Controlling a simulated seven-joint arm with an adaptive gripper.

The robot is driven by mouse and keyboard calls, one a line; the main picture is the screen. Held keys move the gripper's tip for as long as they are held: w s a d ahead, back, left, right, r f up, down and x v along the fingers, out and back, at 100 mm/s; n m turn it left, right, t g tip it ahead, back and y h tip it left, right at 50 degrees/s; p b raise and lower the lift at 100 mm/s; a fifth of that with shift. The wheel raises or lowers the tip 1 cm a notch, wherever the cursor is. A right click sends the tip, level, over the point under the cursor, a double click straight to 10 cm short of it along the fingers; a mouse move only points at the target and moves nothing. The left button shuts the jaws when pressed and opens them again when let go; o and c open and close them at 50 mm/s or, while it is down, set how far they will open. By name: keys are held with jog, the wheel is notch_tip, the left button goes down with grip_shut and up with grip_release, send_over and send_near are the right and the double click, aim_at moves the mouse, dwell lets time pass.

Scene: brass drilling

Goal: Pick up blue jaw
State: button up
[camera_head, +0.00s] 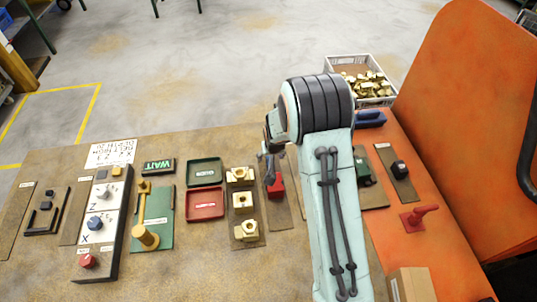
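A dark blue block (370,118), which looks like the blue jaw, lies at the back right of the table, just in front of the white crate. My gripper (266,166) hangs at the end of my arm, over the middle of the table and close to a red block (275,187). It is left of the blue block and apart from it. The fingers are small and partly hidden by my arm, so I cannot tell whether they are open or shut.
A white crate (341,70) of brass pieces stands at the back. A green part (362,172) and a black part (399,168) lie on mats right of my arm. A red handle (418,215) stands near the orange machine (460,110). Brass blocks, trays and a control panel (95,250) fill the left.

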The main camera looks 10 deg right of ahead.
jog(key=x, duration=0.5)
grip_shut()
